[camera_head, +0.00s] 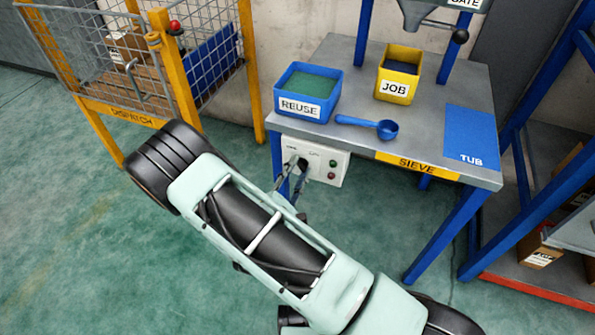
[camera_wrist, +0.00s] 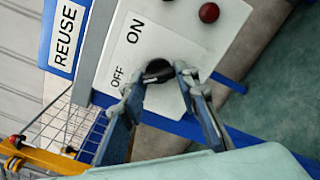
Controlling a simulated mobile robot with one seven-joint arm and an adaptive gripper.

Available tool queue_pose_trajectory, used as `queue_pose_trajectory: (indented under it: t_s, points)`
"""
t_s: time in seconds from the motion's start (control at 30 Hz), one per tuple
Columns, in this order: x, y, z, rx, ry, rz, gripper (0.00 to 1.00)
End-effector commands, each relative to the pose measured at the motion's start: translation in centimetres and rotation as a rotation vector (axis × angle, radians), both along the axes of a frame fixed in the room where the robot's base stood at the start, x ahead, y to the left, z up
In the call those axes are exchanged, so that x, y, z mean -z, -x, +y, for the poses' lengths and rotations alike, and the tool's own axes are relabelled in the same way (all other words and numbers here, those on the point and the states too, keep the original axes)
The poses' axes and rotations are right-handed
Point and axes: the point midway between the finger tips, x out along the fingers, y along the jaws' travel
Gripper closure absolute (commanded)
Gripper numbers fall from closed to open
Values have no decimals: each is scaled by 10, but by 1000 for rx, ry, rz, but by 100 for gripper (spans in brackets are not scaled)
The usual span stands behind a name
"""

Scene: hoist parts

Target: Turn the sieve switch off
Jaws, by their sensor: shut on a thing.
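The sieve switch is a black knob (camera_wrist: 158,70) on a white control box (camera_head: 336,163) under the front left of the sieve table. The box also fills the upper middle of the wrist view (camera_wrist: 190,32), with the labels ON and OFF beside the knob. My gripper (camera_wrist: 153,78) is shut on the knob, with one finger on each side of it. In the head view my gripper (camera_head: 296,166) reaches the left part of the box front. The fingers partly cover the knob, and I cannot tell which label it points to.
On the sieve table (camera_head: 440,130) are a blue REUSE bin (camera_head: 327,82), a yellow JOB bin (camera_head: 410,65), a blue scoop (camera_head: 385,129) and a blue TUB mat (camera_head: 474,130). A yellow DISPATCH cage (camera_head: 176,70) stands left. A blue rack stands right. The green floor in front is clear.

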Motion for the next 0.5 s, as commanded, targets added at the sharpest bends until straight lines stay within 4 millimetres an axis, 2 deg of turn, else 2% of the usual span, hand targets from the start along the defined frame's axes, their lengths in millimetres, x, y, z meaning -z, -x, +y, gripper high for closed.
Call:
queue_pose_trajectory:
  t_s: [0.5]
  points:
    - [1, 1, 1, -1, -29, -7, 96]
